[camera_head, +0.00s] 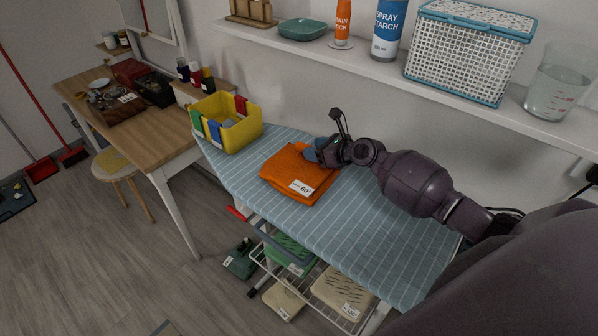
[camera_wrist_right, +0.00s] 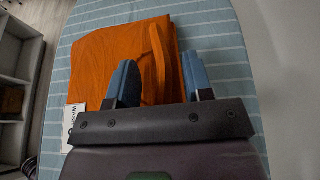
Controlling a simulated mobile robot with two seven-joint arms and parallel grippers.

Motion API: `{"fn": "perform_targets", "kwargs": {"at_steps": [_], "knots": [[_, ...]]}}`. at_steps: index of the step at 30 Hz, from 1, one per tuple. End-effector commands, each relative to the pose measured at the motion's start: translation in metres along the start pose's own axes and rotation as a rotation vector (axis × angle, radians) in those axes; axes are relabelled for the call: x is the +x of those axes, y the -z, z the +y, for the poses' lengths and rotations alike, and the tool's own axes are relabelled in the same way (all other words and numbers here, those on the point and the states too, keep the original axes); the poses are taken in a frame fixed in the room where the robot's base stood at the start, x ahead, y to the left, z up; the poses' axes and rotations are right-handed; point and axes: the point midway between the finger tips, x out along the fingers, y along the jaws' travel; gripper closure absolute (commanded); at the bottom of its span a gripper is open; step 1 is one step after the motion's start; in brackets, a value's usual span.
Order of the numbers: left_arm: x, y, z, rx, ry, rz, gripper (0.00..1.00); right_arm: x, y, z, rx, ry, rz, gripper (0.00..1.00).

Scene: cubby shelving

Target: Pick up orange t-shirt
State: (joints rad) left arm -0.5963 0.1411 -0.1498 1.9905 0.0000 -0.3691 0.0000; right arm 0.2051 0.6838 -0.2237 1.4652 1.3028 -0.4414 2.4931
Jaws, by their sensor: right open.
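The orange t-shirt (camera_head: 293,172) lies folded on the blue striped ironing board, with a white "60°" label at its front corner. It also fills the middle of the right wrist view (camera_wrist_right: 108,62), where a raised fold stands between the fingers. My right gripper (camera_head: 311,154) reaches in from the right to the shirt's far right edge. In the right wrist view my right gripper (camera_wrist_right: 158,80) is open, with one blue finger over the shirt and the other at its right edge. I cannot tell whether the fingers touch the cloth. My left gripper is not in view.
The ironing board (camera_head: 390,240) is clear in front of the shirt. A yellow bin (camera_head: 240,133) stands at its far left end. A wall shelf (camera_head: 380,70) above holds a spray can (camera_head: 389,30), a white basket (camera_head: 462,60) and a jug (camera_head: 556,88). A wire rack (camera_head: 300,285) is below.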

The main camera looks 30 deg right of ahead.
Motion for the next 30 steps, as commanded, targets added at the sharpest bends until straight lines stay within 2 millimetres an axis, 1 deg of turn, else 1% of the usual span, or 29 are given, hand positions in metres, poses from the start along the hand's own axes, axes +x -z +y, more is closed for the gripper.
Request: {"fn": "perform_targets", "kwargs": {"at_steps": [6,8,15,16,26,30], "knots": [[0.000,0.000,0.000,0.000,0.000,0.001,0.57,0.001,0.000,0.000,0.000,0.000,0.000,0.53],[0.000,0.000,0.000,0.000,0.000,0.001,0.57,0.001,0.000,0.000,0.000,0.000,0.000,0.61],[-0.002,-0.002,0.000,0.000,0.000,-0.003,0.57,0.000,0.000,0.000,0.000,0.000,0.000,0.98],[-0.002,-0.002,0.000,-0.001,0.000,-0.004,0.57,0.000,0.000,0.000,0.000,0.000,0.000,1.00],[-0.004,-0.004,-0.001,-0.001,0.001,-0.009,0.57,0.000,-0.002,0.001,0.000,0.000,-0.001,1.00],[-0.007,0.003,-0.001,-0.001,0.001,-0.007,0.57,-0.004,-0.012,0.005,0.000,0.000,-0.003,1.00]]}}
